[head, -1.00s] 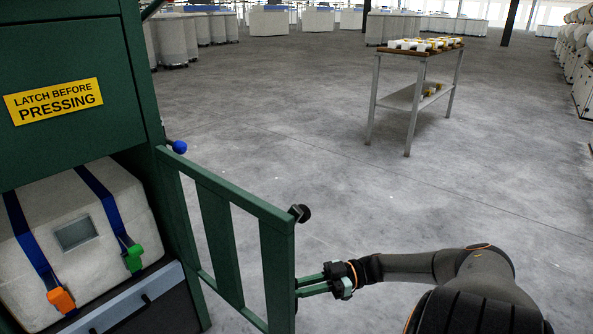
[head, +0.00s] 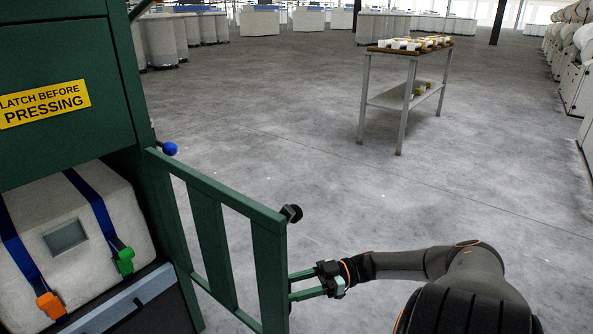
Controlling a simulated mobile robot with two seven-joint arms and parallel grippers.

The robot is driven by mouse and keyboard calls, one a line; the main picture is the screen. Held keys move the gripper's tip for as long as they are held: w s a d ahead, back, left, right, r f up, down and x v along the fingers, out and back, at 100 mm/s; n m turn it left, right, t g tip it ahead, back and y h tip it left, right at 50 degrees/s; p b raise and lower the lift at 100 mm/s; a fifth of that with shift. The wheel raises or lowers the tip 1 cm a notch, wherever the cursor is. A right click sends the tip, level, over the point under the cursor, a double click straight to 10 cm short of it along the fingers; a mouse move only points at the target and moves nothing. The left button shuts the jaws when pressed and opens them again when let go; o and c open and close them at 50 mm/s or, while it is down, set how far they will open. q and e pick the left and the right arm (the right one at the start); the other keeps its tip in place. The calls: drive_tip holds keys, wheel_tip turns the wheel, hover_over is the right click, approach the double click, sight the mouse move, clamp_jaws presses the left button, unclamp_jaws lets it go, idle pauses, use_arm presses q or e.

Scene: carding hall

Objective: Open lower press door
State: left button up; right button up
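The lower press door (head: 212,235) is a green slatted gate. It stands swung out from the green press (head: 65,130), leaving the lower chamber open. A black knob (head: 291,213) sits at its free top corner and a blue knob (head: 170,149) near the hinge post. My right gripper (head: 300,285) is at the door's free edge, its green fingers reaching to the edge upright. The fingertips are partly hidden at the door, so I cannot tell whether they grip it. My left gripper is not in view.
A pale bale (head: 95,225) with blue straps, one orange buckle and one green buckle sits in the chamber. A yellow sign (head: 45,104) is above it. A small table (head: 410,53) holding several items stands farther back. The grey floor between is clear.

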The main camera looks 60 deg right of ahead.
drive_tip(key=b+v, duration=0.1)
drive_tip(key=v, duration=1.1)
drive_tip(key=shift+d, duration=0.2)
drive_tip(key=shift+s, duration=0.1)
